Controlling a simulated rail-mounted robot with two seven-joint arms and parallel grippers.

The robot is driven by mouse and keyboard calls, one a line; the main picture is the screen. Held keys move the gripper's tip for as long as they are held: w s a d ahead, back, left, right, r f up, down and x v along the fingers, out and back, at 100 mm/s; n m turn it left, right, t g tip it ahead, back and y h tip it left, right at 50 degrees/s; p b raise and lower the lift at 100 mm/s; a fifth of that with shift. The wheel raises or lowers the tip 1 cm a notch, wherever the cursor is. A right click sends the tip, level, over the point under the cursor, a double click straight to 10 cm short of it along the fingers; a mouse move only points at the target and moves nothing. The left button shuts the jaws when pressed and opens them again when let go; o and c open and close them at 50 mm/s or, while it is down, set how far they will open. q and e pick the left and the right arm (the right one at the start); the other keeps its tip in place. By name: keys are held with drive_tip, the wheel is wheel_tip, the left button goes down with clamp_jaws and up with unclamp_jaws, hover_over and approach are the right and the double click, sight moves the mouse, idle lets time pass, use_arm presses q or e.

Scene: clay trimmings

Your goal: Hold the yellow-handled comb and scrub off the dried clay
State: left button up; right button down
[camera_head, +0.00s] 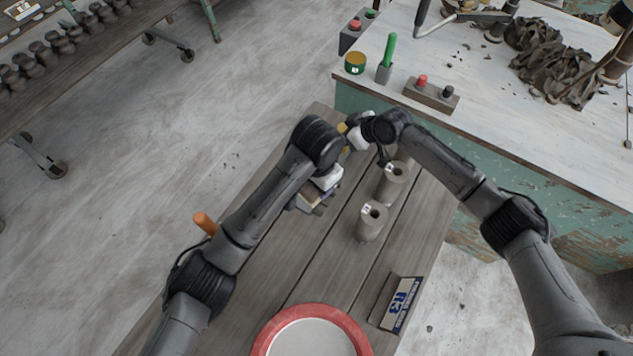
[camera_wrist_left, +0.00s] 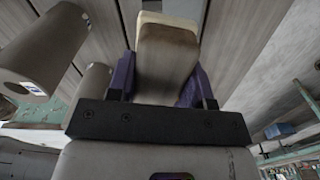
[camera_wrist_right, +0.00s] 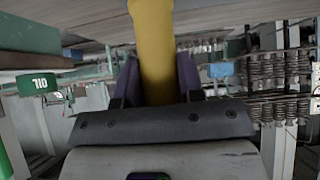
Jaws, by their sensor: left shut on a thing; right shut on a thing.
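My right gripper (camera_head: 350,136) is shut on the yellow handle (camera_wrist_right: 154,50), which fills the space between its purple fingers in the right wrist view. The handle's yellow also shows beside the gripper in the head view (camera_head: 342,128). The comb's toothed end is hidden, and I cannot make out dried clay on it. My left gripper (camera_head: 322,190) is shut on a block with a brown-stained face and a cream edge (camera_wrist_left: 167,55). It holds the block low over the wooden bench, below and left of the right gripper.
Grey labelled cylinders (camera_head: 371,224) stand on the bench (camera_head: 330,255) right of the left gripper. A red-rimmed basin (camera_head: 268,338) and a blue-labelled box (camera_head: 402,305) are nearer. An orange handle (camera_head: 205,223) shows at the left. The back table (camera_head: 500,110) carries a button box (camera_head: 430,95) and clay trimmings (camera_head: 550,70).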

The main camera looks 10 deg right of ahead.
drive_tip(key=c, duration=0.7)
unclamp_jaws()
drive_tip(key=shift+o, duration=0.2)
drive_tip(key=shift+s, duration=0.1)
drive_tip(key=v, duration=1.2)
drive_tip(key=shift+f, duration=0.1)
